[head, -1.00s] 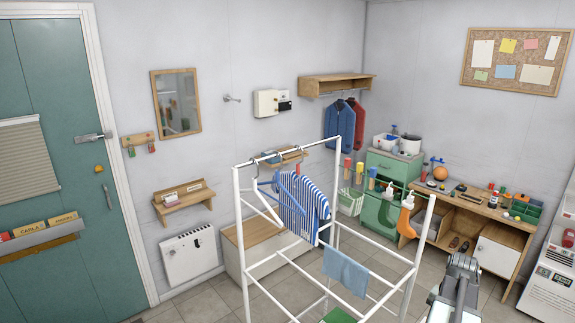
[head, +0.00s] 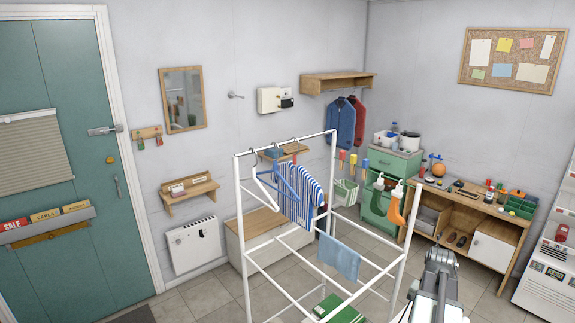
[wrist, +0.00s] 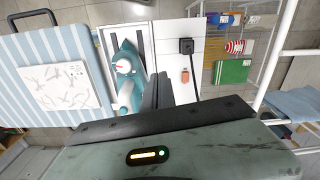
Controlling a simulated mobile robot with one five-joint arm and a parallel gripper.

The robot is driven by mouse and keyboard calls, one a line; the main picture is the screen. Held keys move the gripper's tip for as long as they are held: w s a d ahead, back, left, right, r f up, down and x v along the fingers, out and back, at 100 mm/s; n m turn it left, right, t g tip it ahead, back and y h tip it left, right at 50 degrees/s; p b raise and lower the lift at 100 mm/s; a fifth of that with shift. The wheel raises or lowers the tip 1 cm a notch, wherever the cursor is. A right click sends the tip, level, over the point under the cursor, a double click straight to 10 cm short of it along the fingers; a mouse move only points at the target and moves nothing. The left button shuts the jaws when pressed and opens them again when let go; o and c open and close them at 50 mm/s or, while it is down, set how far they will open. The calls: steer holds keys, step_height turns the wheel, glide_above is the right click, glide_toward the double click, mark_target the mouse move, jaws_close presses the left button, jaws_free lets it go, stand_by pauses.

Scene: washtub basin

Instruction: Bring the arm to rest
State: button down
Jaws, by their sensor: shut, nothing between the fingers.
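My arm (head: 438,285) shows at the bottom right of the head view, in front of the white drying rack's right side. In the wrist view my gripper (wrist: 157,92) has its dark fingers together, with nothing between them. Beyond the fingers, a teal iron (wrist: 127,70) lies on a white rest at the end of a striped ironing board (wrist: 85,60). The fingers appear just right of the iron. I cannot tell the gap between them.
The white drying rack (head: 241,215) stands ahead with a striped shirt (head: 297,195) and a blue cloth (head: 340,258). A wooden bench (head: 480,208) stands at the right. A teal door (head: 60,150) is at the left. Tiled floor is open between rack and bench.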

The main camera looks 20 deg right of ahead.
steer(key=w+a+n, duration=0.4)
steer(key=w+a, duration=0.5)
steer(key=a, duration=0.2)
steer(key=w+a+n, duration=0.3)
steer(key=a, duration=0.8)
steer(key=w+a+n, duration=0.3)
steer(key=a, duration=0.8)
steer(key=w+a+n, duration=0.3)
steer(key=w+a, duration=0.1)
steer(key=a, duration=0.7)
steer(key=s+a+f+b, duration=0.1)
steer(key=s+f+b, duration=0.2)
steer(key=f+b, duration=0.8)
steer(key=shift+a, duration=0.3)
